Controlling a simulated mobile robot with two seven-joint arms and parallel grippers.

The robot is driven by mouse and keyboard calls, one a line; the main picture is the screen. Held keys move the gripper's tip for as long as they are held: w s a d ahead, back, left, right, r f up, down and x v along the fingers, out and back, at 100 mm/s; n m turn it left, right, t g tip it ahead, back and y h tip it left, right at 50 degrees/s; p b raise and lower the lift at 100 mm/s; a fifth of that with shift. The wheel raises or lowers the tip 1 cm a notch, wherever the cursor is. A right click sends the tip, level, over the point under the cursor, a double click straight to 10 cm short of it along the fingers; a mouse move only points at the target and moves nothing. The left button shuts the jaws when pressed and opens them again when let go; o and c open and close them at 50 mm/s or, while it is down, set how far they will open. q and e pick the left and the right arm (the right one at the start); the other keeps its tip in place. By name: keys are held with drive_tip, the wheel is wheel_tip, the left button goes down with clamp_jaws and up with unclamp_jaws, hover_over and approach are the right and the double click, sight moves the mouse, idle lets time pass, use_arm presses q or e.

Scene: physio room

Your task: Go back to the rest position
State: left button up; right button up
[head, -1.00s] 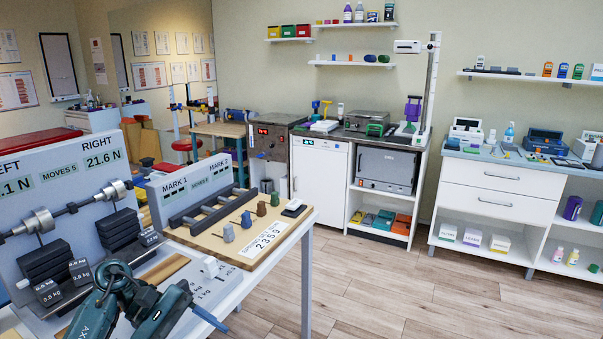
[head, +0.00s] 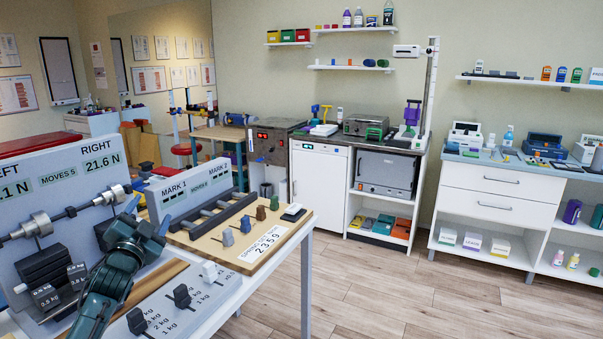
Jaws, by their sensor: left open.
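My left gripper (head: 148,222) is dark teal and stands over the near table at the left. Its fingers are apart and point away from me, toward the panel marked MARK 1 and MARK 2 (head: 190,190). Nothing shows between them. My left arm hides part of the stacked dark weights and of the balance rig with the LEFT and RIGHT readout panel (head: 60,180). My right gripper is not in view.
A grey board (head: 190,320) on the table holds dark weights (head: 182,296) and a white one (head: 209,272). A wooden board (head: 215,246) with small coloured pegs lies behind it. The wooden floor (head: 390,300) at right is clear.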

use_arm(q)
drive_tip(key=s+d+f+n+g+h, duration=0.1)
drive_tip(key=s+d+f+n+g, duration=0.3)
drive_tip(key=f, duration=0.6)
drive_tip(key=s+d+f+n+g, duration=0.15)
drive_tip(key=s+d+f, duration=0.25)
drive_tip(key=s+f, duration=0.5)
drive_tip(key=s+d+f+g+h, duration=0.1)
drive_tip(key=s+d+f, duration=0.3)
drive_tip(key=s, duration=0.4)
drive_tip(key=s+d+f+g+h, duration=0.1)
drive_tip(key=s+d+f, duration=0.3)
drive_tip(key=s, duration=0.5)
drive_tip(key=s+d+f+g+h, duration=0.1)
drive_tip(key=s+d+f, duration=0.3)
drive_tip(key=s, duration=0.5)
drive_tip(key=shift+f+g, duration=0.3)
drive_tip(key=shift+g, duration=0.45)
drive_tip(key=shift+s+n, duration=0.1)
drive_tip(key=shift+n, duration=0.15)
